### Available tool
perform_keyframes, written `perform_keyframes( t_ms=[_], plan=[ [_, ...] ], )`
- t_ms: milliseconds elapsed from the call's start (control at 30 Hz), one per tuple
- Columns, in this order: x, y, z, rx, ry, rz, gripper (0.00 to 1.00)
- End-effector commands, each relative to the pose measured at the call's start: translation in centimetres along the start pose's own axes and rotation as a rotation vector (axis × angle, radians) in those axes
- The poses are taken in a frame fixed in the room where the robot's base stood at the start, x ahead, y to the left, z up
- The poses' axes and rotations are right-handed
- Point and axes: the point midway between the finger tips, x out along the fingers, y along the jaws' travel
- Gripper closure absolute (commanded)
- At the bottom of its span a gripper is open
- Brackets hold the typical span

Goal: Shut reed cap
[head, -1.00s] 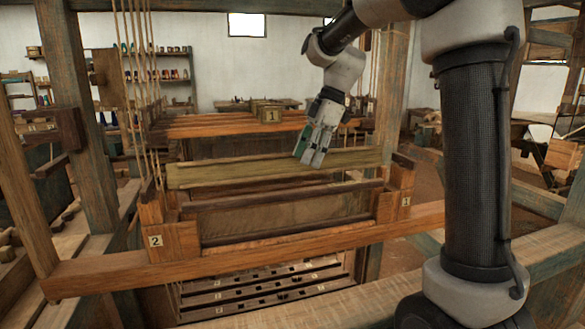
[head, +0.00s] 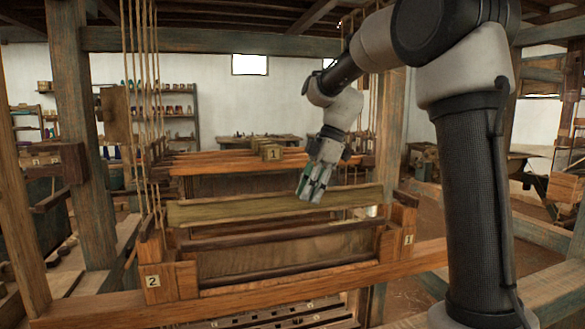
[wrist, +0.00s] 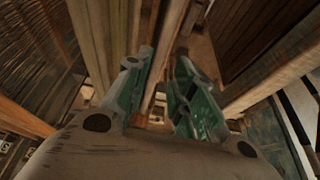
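The reed frame stands across the middle of the head view, with blocks tagged 2 (head: 152,281) at left and 1 (head: 408,240) at right. A long olive-coloured bar (head: 235,210) runs along its top, and a dark brown bar (head: 250,239) lies lower, above the brownish panel (head: 270,258). I cannot tell for sure which bar is the reed cap. My gripper (head: 311,198) points down at the olive bar, right of its middle; contact is unclear. In the wrist view my gripper (wrist: 158,68) has its green-grey fingers apart, with wooden bars beyond the gap.
A thick front beam (head: 225,300) crosses before the frame. Cords (head: 146,120) hang at the left, beside an upright post (head: 72,150). More wooden bars with a tag 1 (head: 271,152) lie behind. Another post (head: 390,130) stands behind my arm.

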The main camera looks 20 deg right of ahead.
Motion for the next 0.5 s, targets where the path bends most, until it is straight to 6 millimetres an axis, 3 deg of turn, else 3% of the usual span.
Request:
perform_keyframes(
  t_ms=[33,100,233,500],
  plan=[
    [-0.3,0.4,0.0,0.038,-0.01,0.002,0.9],
    [-1.0,1.2,0.2,0.134,-0.034,0.006,1.0],
    [-3.0,3.2,0.5,0.402,-0.099,0.035,1.0],
    [-6.5,11.5,0.8,1.047,-0.236,0.158,1.0]
  ],
)
